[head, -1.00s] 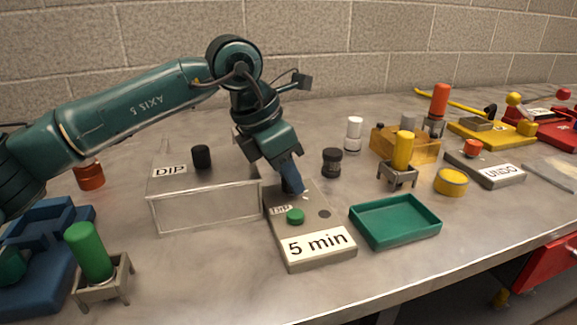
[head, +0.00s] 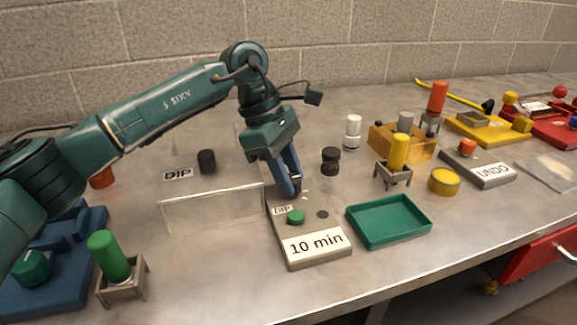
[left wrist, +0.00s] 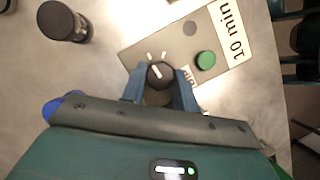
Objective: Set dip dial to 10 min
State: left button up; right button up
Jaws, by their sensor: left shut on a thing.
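The dip timer box (head: 318,254) is a grey panel lying on the table, with a white label that reads "10 min" and a small "DIP" tag. A green button (head: 295,217) sits on it. The dark round dip dial (left wrist: 158,75) with a white pointer line shows between my fingers in the left wrist view, with tick marks beside it. My left gripper (head: 291,189) has its blue fingers on both sides of the dial and is shut on it. In the head view the fingers mostly hide the dial. My right gripper is not in view.
A clear DIP box (head: 213,207) stands just left of the timer box, and a green tray (head: 390,222) lies to its right. A black cylinder (head: 330,160) stands behind. A green cylinder in a stand (head: 110,257) is at front left.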

pick_arm(q)
jog(key=shift+m, duration=0.5)
jog(key=o, duration=1)
jog(key=p+v, duration=0.1)
jog(key=v, duration=1.2)
jog(key=shift+w+d+r+p, duration=0.1)
jog(key=shift+w+r+p, duration=0.05)
jog(key=shift+p, duration=0.2)
